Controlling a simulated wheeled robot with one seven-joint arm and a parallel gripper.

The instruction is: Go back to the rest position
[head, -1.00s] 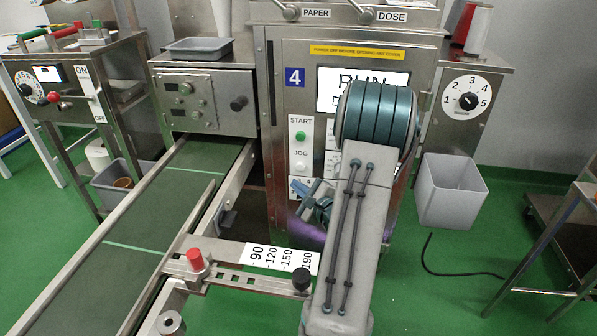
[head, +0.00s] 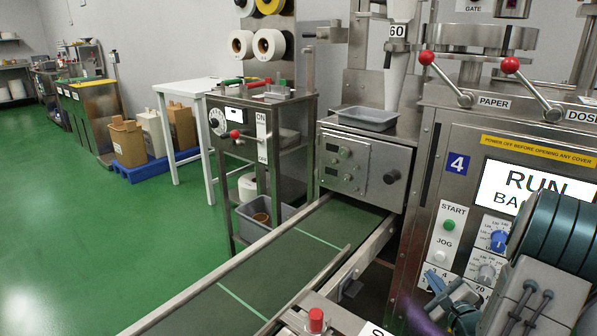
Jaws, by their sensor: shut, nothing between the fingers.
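My gripper (head: 444,292) shows low at the right of the head view, in front of the lower panel of the number 4 machine (head: 470,170). Its fingers are shut and empty, and it is small and partly blurred. My grey arm link with its teal ribbed joint covers the machine's lower right part. The machine's screen (head: 535,190) reads RUN, with the line below it partly cut off by my arm. The green START button (head: 449,225) is visible above the gripper.
A green conveyor belt (head: 285,270) runs from lower left up to the machine. A red knob (head: 316,320) stands at the bottom edge. A steel cart (head: 262,150) and a white table (head: 190,88) stand behind. Open green floor (head: 90,250) lies at left.

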